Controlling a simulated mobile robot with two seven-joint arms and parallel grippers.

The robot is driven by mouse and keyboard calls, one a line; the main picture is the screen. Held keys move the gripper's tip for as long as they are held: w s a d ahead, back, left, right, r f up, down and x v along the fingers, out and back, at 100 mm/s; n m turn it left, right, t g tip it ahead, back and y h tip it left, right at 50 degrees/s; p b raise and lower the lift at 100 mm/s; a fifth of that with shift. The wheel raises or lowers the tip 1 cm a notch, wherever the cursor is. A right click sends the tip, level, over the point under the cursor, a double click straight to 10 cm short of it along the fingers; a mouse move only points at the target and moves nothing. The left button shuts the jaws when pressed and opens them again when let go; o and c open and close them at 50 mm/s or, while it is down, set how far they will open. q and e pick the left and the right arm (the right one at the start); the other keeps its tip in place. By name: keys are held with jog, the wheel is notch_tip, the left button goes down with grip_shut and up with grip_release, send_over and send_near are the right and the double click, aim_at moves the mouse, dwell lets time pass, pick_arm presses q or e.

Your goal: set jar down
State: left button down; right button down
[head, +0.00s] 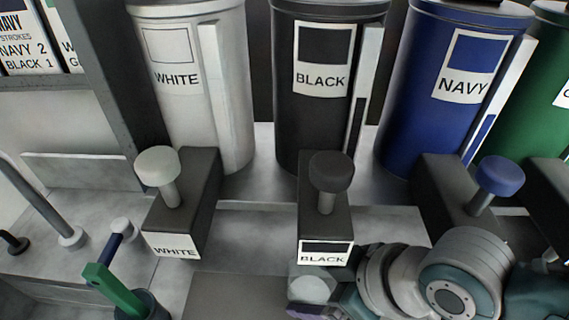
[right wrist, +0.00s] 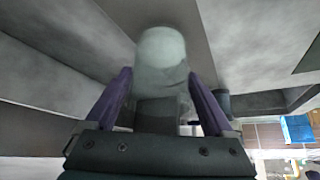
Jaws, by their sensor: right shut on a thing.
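My right gripper (right wrist: 164,92) is shut on a jar (right wrist: 160,62), which is pale, translucent and rounded, between its two purple fingers. In the head view the jar (head: 312,287) shows as a pale round top just in front of the BLACK dispenser block (head: 325,225). My right wrist covers the area to its right, and the gripper (head: 308,309) is mostly hidden at the bottom edge. I cannot tell whether the jar touches the surface under it. My left gripper is not in view.
White (head: 205,110), black (head: 312,130) and navy (head: 425,105) canisters stand behind knobbed dispenser blocks. A green canister (head: 540,110) is at the right. A green-and-blue handled device (head: 120,292) stands at lower left. A dark flat panel (head: 240,295) left of the jar is clear.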

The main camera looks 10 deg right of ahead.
jog(key=shift+s+a+f, duration=0.1)
jog(key=shift+s+f, duration=0.15)
jog(key=shift+f, duration=0.05)
jog(key=shift+s+a, duration=0.1)
jog(key=shift+s, duration=0.15)
jog(key=shift+f, duration=0.15)
grip_release()
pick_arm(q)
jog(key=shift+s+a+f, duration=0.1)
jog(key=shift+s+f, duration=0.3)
